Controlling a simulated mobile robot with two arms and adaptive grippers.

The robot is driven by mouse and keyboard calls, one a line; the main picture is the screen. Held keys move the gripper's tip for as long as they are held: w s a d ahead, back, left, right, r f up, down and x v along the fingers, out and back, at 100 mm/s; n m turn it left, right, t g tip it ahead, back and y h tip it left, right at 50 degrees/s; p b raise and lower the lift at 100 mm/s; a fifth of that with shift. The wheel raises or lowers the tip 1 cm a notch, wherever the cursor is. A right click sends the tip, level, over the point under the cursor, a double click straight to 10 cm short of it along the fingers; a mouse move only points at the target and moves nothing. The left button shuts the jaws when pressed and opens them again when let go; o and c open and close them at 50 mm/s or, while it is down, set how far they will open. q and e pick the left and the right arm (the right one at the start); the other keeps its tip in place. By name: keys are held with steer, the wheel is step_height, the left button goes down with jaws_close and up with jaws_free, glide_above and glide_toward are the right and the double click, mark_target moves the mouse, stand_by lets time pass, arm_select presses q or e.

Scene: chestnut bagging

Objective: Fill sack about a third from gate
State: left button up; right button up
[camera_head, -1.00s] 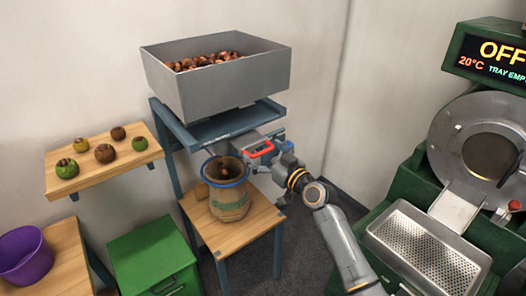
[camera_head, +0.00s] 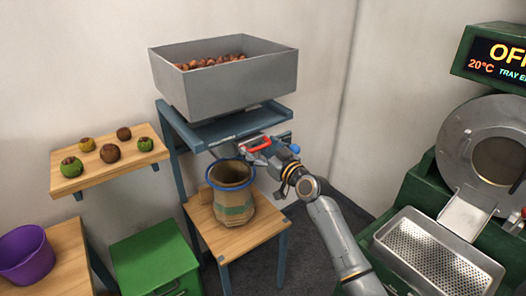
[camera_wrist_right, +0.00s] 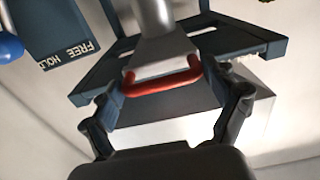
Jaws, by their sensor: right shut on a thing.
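The grey hopper (camera_head: 222,92) holds brown chestnuts (camera_head: 210,62) and stands on a blue frame. Its gate's red handle (camera_head: 258,146) is under the hopper and shows in the wrist view (camera_wrist_right: 163,87) between my fingers. My right gripper (camera_wrist_right: 170,105) is shut on that handle. The sack (camera_head: 233,207), tan with a blue rim and a green band, stands upright and open below the gate. Its inside is dark and I cannot tell the fill level. My left gripper is out of view.
The sack stands on a small wooden stand (camera_head: 262,222). A wall shelf (camera_head: 70,183) with several fruit-like items, a purple bucket (camera_head: 24,256) and a green cabinet (camera_head: 150,258) are at left. A green roaster with a perforated tray (camera_head: 430,255) is at right. A blue knob (camera_wrist_right: 8,47) sits beside a label reading "FREE" and "HOLD".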

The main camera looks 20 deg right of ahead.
steer(key=o, duration=1.4)
steer(key=shift+w+d+r, duration=0.1)
steer(key=shift+r, duration=0.1)
steer(key=shift+w+f, duration=0.2)
steer(key=v, duration=1.2)
